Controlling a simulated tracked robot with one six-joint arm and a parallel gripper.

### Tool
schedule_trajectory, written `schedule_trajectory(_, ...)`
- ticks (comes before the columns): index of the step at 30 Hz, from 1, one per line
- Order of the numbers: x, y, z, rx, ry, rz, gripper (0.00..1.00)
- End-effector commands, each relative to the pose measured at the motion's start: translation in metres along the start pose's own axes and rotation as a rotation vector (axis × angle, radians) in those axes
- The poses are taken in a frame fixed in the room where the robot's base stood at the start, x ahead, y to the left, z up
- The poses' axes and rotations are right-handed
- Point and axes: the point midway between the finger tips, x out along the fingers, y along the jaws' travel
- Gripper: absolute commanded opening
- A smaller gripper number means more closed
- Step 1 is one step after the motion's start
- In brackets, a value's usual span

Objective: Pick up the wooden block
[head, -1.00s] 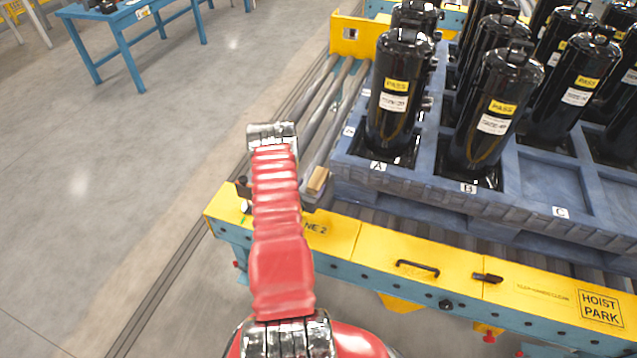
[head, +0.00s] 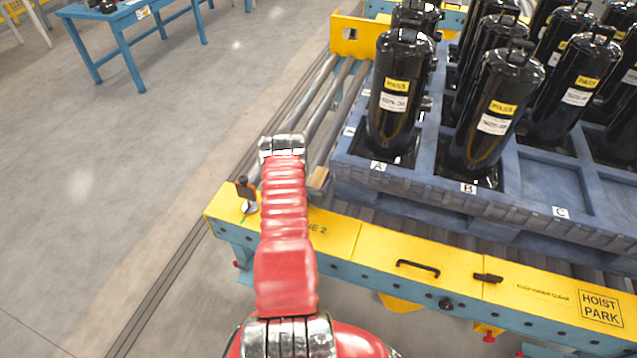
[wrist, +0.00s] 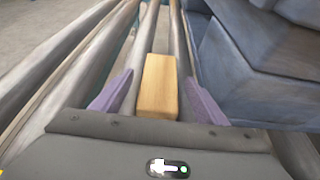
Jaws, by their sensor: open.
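The wooden block (wrist: 158,86) is a plain, light tan, oblong piece. In the wrist view it lies on the conveyor rollers, lengthwise, just beyond and between the two purple fingers of my gripper (wrist: 156,95). The fingers are apart, one on each side of the block's near part, and I see no contact. In the head view only a small part of the block (head: 319,177) shows to the right of my red arm. My arm hides the gripper there.
A blue pallet (head: 420,188) with several black compressors (head: 490,110) stands close on the right. The yellow conveyor end frame (head: 385,250) runs across the front. Bare rollers (head: 335,100) lie left of the pallet. A blue table (head: 125,20) is far off at the upper left.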

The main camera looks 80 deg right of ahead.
Motion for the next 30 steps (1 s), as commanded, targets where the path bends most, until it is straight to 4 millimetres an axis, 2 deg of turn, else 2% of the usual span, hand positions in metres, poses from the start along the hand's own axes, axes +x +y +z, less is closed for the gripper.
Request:
schedule_trajectory(6,0.023,-0.001,-0.001,0.000,-0.001,0.000,0.67)
schedule_trajectory(10,0.031,-0.001,-0.001,0.000,0.000,0.000,0.67)
schedule_trajectory(27,0.033,0.000,0.000,-0.001,0.000,0.001,0.67)
schedule_trajectory(30,0.033,0.000,0.000,-0.001,0.000,0.001,0.62)
